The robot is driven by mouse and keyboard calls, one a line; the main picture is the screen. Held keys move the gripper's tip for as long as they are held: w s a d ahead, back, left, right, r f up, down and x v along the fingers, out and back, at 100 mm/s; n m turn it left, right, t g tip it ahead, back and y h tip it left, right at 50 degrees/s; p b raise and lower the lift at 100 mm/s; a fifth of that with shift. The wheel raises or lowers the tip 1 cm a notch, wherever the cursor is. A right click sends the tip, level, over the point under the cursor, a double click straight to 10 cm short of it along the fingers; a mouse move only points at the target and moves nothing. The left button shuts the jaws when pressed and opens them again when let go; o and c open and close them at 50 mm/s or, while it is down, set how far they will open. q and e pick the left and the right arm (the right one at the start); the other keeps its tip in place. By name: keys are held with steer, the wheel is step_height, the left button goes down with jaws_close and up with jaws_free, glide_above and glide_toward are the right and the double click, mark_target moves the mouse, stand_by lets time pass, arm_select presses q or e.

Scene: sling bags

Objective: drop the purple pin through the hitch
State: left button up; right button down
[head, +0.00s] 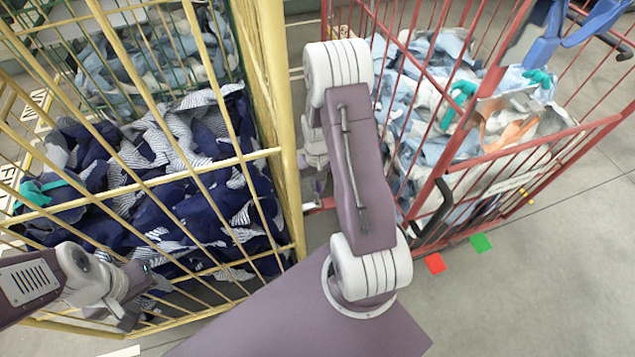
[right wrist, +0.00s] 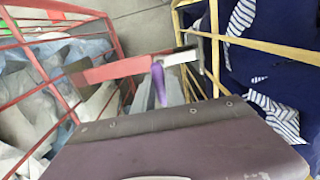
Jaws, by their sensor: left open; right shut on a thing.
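The purple pin (right wrist: 158,82) shows in the middle of the right wrist view, at the front of my right gripper (right wrist: 160,97), which is shut on it. The gripper's body hides part of the pin. A red bar (right wrist: 112,70) and a pale bar (right wrist: 180,57) of the hitch meet close by the pin. I cannot tell whether the pin is in the hitch hole or only above it. In the head view my right arm mostly covers this spot; a bit of the red bar (head: 321,205) shows. My left gripper (head: 140,300) is open and empty beside the yellow cage.
A yellow cage cart (head: 283,130) with navy and striped bags stands at left. A red cage cart (head: 440,185) with pale blue bags stands at right. My right arm passes through the narrow gap between them. Red (head: 435,264) and green (head: 481,243) squares lie on open floor.

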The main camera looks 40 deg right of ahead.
mark_target(317, 196)
steer(key=shift+r, duration=0.1)
stand_by(0.3)
steer(key=shift+f+b, duration=2.45)
steer(key=shift+f, duration=1.55)
steer(key=c, duration=1.3)
jaws_free()
steer(key=shift+r, duration=0.1)
step_height(317, 196, up, 9)
steer(key=p, duration=0.2)
steer(key=shift+p, duration=0.4)
